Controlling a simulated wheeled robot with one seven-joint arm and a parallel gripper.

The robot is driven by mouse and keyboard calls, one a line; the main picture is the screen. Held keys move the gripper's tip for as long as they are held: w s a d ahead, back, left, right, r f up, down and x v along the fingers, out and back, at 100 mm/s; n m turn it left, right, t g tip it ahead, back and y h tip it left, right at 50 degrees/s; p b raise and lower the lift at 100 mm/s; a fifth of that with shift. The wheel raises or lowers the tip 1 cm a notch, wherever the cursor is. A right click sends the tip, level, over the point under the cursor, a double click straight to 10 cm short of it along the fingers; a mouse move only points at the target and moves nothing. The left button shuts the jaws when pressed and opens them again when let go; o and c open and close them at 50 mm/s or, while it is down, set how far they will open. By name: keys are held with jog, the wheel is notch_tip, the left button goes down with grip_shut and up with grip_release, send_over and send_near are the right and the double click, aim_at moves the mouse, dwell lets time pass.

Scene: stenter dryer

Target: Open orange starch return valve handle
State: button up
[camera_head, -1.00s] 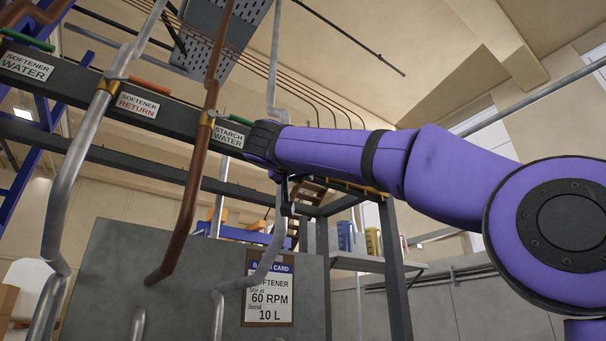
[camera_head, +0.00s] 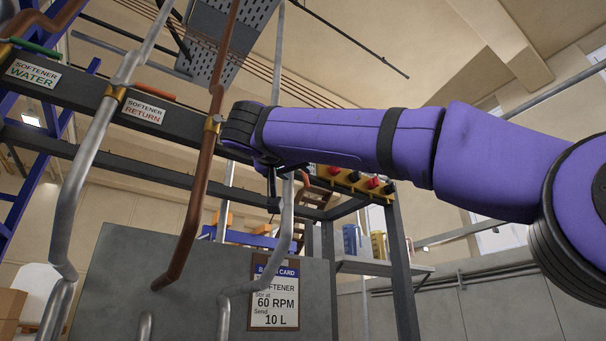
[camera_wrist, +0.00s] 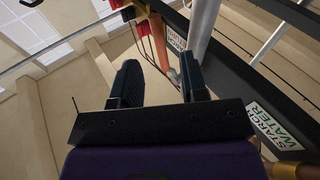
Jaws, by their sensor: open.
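My gripper (camera_wrist: 160,72) is open and empty in the wrist view, its dark fingers spread apart. In the head view my gripper (camera_head: 272,190) hangs below my wrist and is mostly hidden. A label with red lettering (camera_wrist: 176,40), too small to read surely, sits past the fingers on the dark beam (camera_wrist: 250,75). A small reddish-orange piece (camera_wrist: 173,76) shows beside the right finger; I cannot tell if it is the starch return handle. In the head view my arm covers the starch part of the beam.
The starch water label (camera_wrist: 275,125) is close on the right. The softener return label (camera_head: 145,110) has an orange handle (camera_head: 155,93) above it. Grey pipes (camera_head: 92,150) and a copper pipe (camera_head: 200,180) stand near my arm. A control box with red buttons (camera_head: 354,178) is behind.

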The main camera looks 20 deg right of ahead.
jog(key=shift+v, duration=1.5)
